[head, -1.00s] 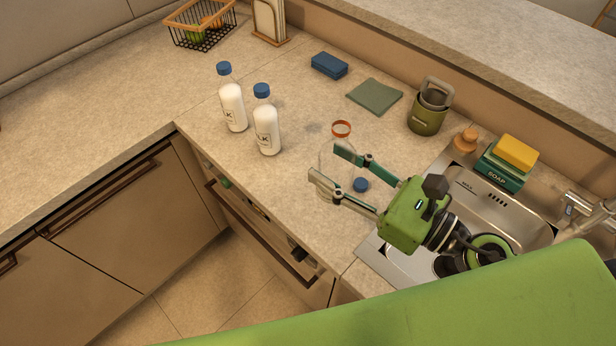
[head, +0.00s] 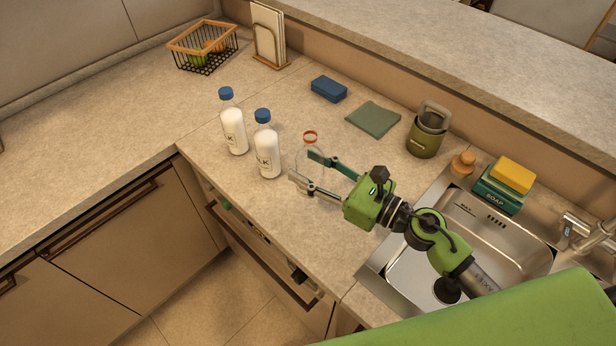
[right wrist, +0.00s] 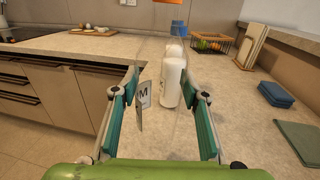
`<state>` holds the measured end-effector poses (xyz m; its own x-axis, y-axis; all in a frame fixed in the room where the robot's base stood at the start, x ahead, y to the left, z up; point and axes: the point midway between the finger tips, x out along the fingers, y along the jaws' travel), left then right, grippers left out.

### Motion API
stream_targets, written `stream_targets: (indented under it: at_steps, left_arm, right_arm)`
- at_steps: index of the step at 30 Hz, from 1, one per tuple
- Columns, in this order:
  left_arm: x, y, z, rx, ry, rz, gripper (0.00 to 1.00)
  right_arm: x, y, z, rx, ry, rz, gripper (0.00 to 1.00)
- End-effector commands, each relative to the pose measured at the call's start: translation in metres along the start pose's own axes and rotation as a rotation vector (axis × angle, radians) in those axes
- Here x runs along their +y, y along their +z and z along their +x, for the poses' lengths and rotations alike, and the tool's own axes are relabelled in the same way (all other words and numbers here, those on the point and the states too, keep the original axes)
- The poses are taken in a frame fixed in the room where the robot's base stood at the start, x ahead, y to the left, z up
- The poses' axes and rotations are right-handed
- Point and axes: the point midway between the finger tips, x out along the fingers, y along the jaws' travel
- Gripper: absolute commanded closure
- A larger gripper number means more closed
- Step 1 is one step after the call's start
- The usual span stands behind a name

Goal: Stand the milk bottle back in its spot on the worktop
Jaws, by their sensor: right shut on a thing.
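My right gripper (head: 306,172) is shut on a clear bottle (head: 311,148) with an orange-red ring at its mouth. The bottle looks upright and see-through; a label with an "M" (right wrist: 144,95) shows in the right wrist view between the fingers. I cannot tell if its base touches the worktop (head: 245,205). Two white-filled milk bottles with blue caps, a left one (head: 234,131) and a right one (head: 267,152), stand upright left of the gripper, apart from it. In the right wrist view, white milk bottles (right wrist: 172,82) show beyond the held bottle. My left gripper is not in view.
A sink (head: 400,268) lies to the right, with a soap box and yellow sponge (head: 512,176) beside it. A wire basket (head: 203,50) stands at the far left corner.

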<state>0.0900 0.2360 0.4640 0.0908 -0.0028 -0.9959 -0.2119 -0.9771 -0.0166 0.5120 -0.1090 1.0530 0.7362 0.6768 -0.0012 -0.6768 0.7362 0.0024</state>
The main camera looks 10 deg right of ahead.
Motion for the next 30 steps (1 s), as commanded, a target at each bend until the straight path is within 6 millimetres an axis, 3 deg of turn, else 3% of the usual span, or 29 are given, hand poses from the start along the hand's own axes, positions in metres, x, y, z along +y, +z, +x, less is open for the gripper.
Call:
stream_targets:
  at_steps: [8, 13, 26, 27, 28, 30]
  left_arm:
    - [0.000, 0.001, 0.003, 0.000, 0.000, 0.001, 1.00]
    - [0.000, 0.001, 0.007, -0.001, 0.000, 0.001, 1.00]
    - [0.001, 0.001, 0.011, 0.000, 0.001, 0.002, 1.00]
    - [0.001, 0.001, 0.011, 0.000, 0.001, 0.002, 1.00]
    - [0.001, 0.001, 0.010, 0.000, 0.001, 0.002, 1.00]
    - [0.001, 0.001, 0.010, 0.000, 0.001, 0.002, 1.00]
  right_arm:
    - [-0.012, -0.021, 0.015, -0.004, -0.002, 0.001, 0.99]
    - [-0.012, -0.046, 0.015, -0.002, -0.002, 0.003, 0.99]
    - [-0.011, -0.054, 0.014, -0.002, 0.000, -0.003, 0.99]
    - [-0.011, -0.054, 0.014, 0.000, 0.000, -0.002, 0.54]
    - [-0.011, -0.053, 0.014, 0.000, 0.000, -0.002, 0.46]
    - [-0.011, -0.053, 0.014, 0.000, 0.000, -0.002, 0.42]
